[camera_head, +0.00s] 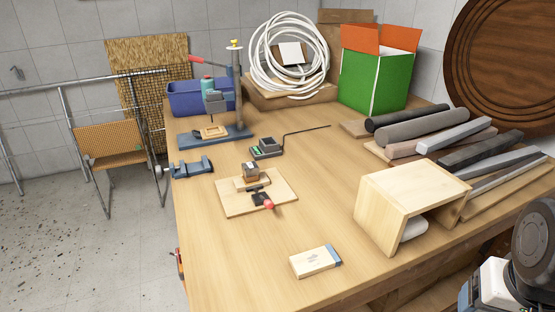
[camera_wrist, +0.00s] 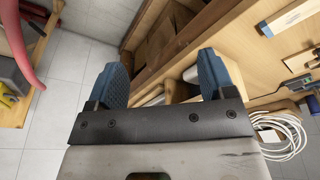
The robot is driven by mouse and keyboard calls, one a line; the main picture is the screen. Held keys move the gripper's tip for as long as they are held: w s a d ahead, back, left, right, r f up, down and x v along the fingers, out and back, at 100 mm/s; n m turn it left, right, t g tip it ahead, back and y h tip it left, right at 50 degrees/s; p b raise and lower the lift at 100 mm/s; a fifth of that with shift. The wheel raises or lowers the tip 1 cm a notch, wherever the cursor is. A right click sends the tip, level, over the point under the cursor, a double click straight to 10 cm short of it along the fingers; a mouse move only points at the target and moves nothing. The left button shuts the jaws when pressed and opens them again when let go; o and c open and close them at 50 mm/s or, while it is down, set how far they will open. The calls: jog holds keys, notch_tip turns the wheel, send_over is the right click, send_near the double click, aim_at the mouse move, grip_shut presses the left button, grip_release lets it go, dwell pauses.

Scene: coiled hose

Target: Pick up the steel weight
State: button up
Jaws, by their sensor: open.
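A small block with a dark grey top (camera_head: 250,168) sits on a wooden piece on the clamp board (camera_head: 232,207), mid-left on the bench. A small grey block (camera_head: 268,145) sits on a dark base with a green patch, just behind the board. I cannot tell for certain which is the steel weight. My gripper (camera_wrist: 163,80) shows in the wrist view with its two blue fingers spread wide and nothing between them. It is not seen in the head view and is away from both blocks.
An open-ended wooden box (camera_head: 385,212) stands at the front right, with a light block (camera_head: 315,261) nearby. Bars and rolls (camera_head: 410,125) lie at right. A coiled white hose (camera_head: 262,60), a green box (camera_head: 372,82) and a drill stand (camera_head: 240,90) stand behind. The front-left bench is clear.

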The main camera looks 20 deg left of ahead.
jog(key=shift+o, duration=0.4)
jog(key=w+a+r+n+g+h, duration=0.15)
jog(key=w+a+n, duration=0.3)
jog(key=w, duration=0.45)
jog(key=w+a+r+n+h, duration=0.2)
jog(key=w+a+n, duration=0.25)
jog(key=w, duration=0.35)
jog(key=w+a+f+n+t+h, duration=0.1)
jog(key=w+a+f+n+h, duration=0.15)
jog(key=w+a+n, duration=0.75)
jog(key=n+t+h, duration=0.3)
jog(key=n+t, duration=0.5)
send_near(251, 165)
jog(key=shift+g+x, duration=0.25)
jog(key=shift+x, duration=0.8)
jog(key=shift+w+f, duration=0.1)
jog(key=shift+x, duration=1.25)
